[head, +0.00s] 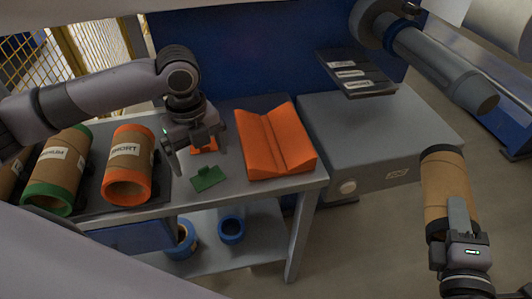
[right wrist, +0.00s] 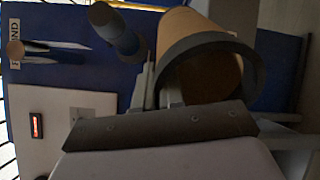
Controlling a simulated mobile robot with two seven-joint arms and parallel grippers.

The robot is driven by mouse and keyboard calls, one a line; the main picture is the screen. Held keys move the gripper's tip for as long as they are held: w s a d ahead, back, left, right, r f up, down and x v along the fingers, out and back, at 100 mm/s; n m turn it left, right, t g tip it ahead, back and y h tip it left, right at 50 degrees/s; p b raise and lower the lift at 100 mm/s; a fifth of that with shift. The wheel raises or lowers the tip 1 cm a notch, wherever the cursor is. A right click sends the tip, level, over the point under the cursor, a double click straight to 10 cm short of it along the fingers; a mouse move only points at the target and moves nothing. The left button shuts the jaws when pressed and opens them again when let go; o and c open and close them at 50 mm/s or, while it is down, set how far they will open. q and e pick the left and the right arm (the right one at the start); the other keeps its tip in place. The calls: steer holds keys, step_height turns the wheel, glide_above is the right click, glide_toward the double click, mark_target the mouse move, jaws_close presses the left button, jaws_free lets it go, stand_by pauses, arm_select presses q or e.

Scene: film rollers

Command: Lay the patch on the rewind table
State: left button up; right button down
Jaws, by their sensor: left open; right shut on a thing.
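A small green patch (head: 208,178) with a raised tab lies on the grey bench (head: 228,199). A small orange patch (head: 205,148) lies just behind it, partly hidden by my left gripper (head: 194,143). My left gripper is open and points down over the orange patch; I cannot tell whether it touches it. My right gripper (head: 459,210) is shut on a brown cardboard core with dark end rings (head: 447,180), held off the right side of the bench. The core also shows in the right wrist view (right wrist: 190,35). I cannot tell which surface is the rewind table.
An orange grooved cradle (head: 275,142) sits right of the patches. Cores with green (head: 57,168) and orange (head: 128,165) ends lie at the left. A grey cabinet (head: 375,125) and a grey roller (head: 440,65) stand at the right. Blue-ended rolls (head: 231,229) rest on the lower shelf.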

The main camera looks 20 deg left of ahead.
mark_target(203, 169)
arm_select(q)
step_height(203, 169, up, 9)
steer(key=p, duration=0.1)
arm_select(e)
steer(key=shift+r, duration=0.7)
arm_select(q)
steer(key=shift+s+f, duration=0.1)
